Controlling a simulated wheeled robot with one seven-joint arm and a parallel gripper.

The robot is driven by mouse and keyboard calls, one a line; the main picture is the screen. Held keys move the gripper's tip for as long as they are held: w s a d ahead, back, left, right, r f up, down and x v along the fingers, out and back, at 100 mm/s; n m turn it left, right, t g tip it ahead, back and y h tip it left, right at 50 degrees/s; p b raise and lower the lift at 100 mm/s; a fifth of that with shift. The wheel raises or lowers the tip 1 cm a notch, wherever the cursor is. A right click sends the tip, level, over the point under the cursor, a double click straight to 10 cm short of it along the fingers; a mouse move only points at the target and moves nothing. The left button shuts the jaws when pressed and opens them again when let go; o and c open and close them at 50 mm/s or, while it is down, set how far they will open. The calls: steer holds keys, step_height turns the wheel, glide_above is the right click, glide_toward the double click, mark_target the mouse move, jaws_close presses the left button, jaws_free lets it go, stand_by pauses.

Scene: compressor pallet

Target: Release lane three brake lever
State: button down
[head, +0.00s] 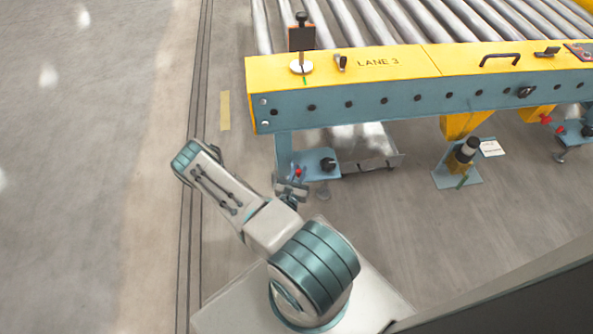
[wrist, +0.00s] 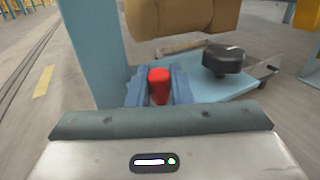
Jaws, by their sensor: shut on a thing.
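The lane three brake lever shows as a red knob (head: 298,172) low beside the blue leg under the yellow beam marked LANE 3. In the wrist view the red knob (wrist: 159,84) stands upright between my two blue fingers. My gripper (head: 294,186) is shut on it; it also shows in the wrist view (wrist: 158,92). The lever's lower part is hidden by my fingers and wrist. A blue plate (wrist: 208,88) lies just behind it.
A black knob (wrist: 223,60) sits on the plate, right of the lever. A blue leg (wrist: 92,50) rises close on the left, and a tan cylinder (wrist: 197,17) hangs above. Roller conveyor (head: 385,22) fills the back. Open floor (head: 100,150) lies left.

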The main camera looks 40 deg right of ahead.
steer(key=c, duration=1.3)
jaws_free()
steer(key=shift+c, duration=0.2)
